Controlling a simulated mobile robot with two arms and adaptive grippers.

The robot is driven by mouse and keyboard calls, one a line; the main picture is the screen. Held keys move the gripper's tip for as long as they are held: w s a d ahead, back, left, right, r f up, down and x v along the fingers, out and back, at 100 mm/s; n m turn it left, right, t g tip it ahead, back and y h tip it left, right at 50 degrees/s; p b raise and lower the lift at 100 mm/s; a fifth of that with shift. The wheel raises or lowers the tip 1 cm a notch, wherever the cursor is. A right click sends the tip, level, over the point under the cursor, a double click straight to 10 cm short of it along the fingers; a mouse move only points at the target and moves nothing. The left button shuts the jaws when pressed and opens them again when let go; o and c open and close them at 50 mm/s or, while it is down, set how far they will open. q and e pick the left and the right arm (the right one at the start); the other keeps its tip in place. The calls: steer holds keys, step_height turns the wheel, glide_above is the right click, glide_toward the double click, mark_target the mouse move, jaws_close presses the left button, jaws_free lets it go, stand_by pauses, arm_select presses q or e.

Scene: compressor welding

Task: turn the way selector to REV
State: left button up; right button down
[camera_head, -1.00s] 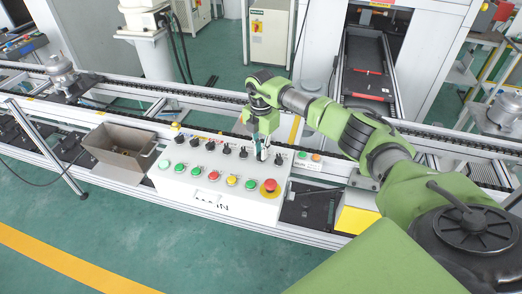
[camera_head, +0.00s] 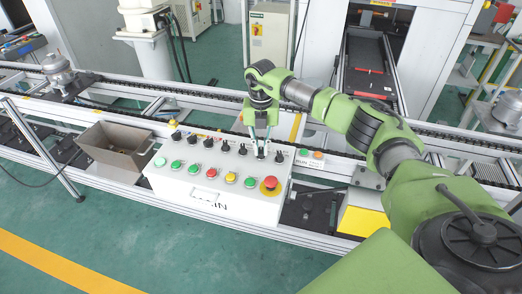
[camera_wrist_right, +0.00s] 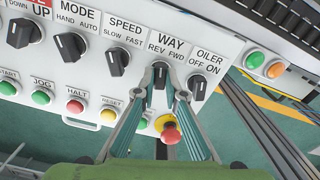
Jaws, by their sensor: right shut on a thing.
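The way selector (camera_wrist_right: 160,76) is a black knob under the label WAY, with REV on its left and FWD on its right, in the right wrist view. My right gripper (camera_wrist_right: 160,78) has its fingers on both sides of this knob and is shut on it. The fingers partly hide the knob, so its exact pointing is hard to tell. In the head view my right gripper (camera_head: 261,153) reaches down to the selector row on the white control panel (camera_head: 165,185). My left gripper is not in view.
The speed selector (camera_wrist_right: 117,62) stands left of the gripper and the oiler selector (camera_wrist_right: 197,88) close on its right. A red emergency button (camera_head: 270,184) and coloured push buttons lie in front. A metal bin (camera_head: 118,146) stands left of the panel.

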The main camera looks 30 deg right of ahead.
mark_target(261, 150)
steer(key=shift+n, duration=0.6)
steer(key=shift+r+b, duration=0.1)
steer(key=shift+b, duration=0.2)
steer(key=c, duration=2.1)
jaws_free()
step_height(261, 150, up, 12)
